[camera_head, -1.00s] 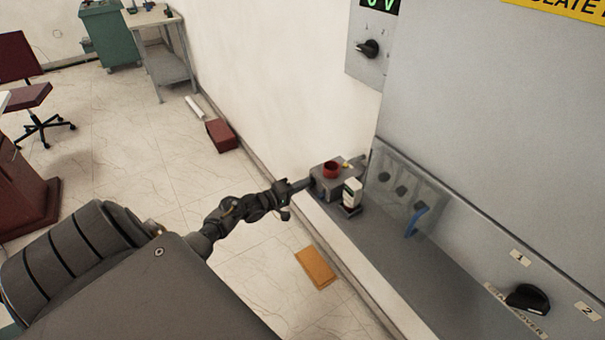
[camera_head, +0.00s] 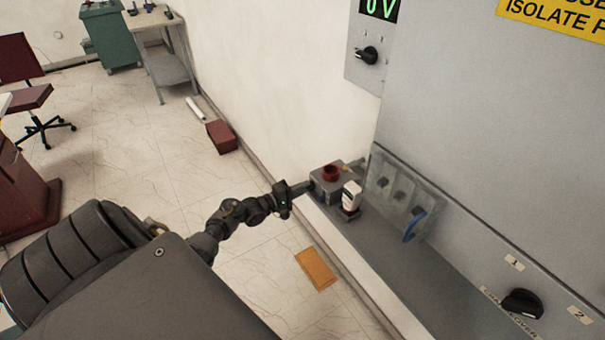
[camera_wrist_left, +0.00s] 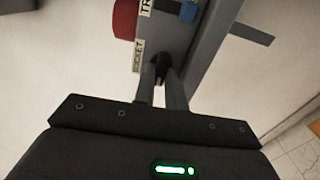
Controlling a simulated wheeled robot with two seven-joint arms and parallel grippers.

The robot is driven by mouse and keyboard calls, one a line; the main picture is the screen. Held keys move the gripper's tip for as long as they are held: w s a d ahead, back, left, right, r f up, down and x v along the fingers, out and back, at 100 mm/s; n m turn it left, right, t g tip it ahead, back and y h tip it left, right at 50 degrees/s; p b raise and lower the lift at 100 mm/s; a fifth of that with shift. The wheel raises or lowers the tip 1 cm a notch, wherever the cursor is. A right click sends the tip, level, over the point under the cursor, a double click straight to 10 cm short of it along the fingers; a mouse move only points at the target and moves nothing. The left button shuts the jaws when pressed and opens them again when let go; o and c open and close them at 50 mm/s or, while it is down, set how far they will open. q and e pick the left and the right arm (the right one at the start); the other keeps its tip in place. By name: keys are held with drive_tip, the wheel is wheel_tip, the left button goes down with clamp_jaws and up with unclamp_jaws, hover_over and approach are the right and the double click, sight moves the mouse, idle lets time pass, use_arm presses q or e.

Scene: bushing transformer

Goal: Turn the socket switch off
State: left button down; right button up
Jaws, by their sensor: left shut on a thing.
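The socket switch is a small black knob (camera_wrist_left: 162,68) beside a white "SOCKET" label (camera_wrist_left: 138,56) in the left wrist view. It sits on a grey box (camera_head: 322,190), which stands at the left end of the grey ledge in the head view. My left gripper (camera_wrist_left: 163,82) has its two fingers around the knob and is shut on it. In the head view the left gripper (camera_head: 306,188) reaches the box's near side from the left, and the knob is hidden there. My right gripper is in neither view.
A red round part (camera_head: 331,172) tops the box. A white and dark item (camera_head: 351,197) stands beside it. Sockets with a blue part (camera_head: 412,226) are on the cabinet to the right. A black changeover knob (camera_head: 522,303) is at lower right. An orange-brown pad (camera_head: 316,269) lies on the floor.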

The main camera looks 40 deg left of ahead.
use_arm(q)
drive_tip(key=c, duration=1.4)
unclamp_jaws()
drive_tip(key=shift+c, duration=0.2)
drive_tip(key=b+v, duration=0.1)
drive_tip(key=v, duration=0.9)
drive_tip(key=shift+s+a, duration=0.15)
drive_tip(key=shift+s, duration=0.2)
